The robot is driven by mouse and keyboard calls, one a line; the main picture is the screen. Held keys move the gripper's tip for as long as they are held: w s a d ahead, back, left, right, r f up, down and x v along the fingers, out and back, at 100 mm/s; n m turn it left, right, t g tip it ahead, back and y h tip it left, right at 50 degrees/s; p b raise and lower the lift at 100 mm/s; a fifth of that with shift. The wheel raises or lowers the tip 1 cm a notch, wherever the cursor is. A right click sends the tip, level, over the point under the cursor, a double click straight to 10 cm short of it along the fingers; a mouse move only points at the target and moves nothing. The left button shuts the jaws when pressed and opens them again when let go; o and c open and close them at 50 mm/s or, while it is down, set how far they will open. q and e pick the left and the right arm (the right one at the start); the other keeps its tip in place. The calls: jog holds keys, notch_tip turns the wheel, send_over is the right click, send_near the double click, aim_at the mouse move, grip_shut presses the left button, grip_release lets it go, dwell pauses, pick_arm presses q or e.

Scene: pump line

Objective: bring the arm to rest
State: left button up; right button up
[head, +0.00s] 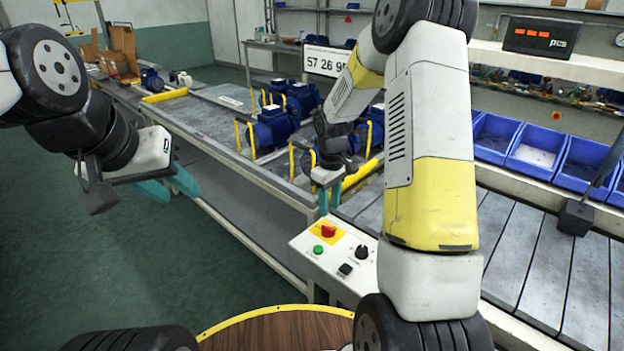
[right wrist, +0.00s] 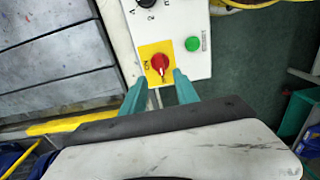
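My right gripper (head: 329,202) hangs with its teal fingers pointing down, just behind the white control box (head: 308,243) in the head view. In the right wrist view its fingers (right wrist: 159,80) stand apart with nothing between them. The switch also shows in the head view (head: 328,231). My left gripper (head: 180,194) is at the left over the green floor, its two teal fingers apart and empty.
The box also has a green button (head: 318,250) and a black knob (head: 362,252). Blue pumps (head: 272,130) stand on the line behind, between yellow rails. Blue bins (head: 536,150) line the right bench. Green floor is open at the left.

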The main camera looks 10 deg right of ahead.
jog(key=s+r+m+t, duration=0.2)
jog(key=s+r, duration=0.3)
jog(key=r, duration=0.4)
jog(key=s+r+m+t, duration=0.15)
jog(key=s+r, duration=0.25)
jog(key=r, duration=0.5)
jog(key=s+a+r+m+t+y, duration=0.1)
jog(key=s+r+m, duration=0.1)
jog(key=s, duration=0.5)
jog(key=s+a+r+m+t+y, duration=0.1)
jog(key=s+r, duration=0.4)
jog(key=s, duration=0.3)
jog(key=shift+s+a+r+m+t, duration=0.15)
jog(key=shift+a+m+t, duration=0.05)
jog(key=shift+m+t, duration=0.15)
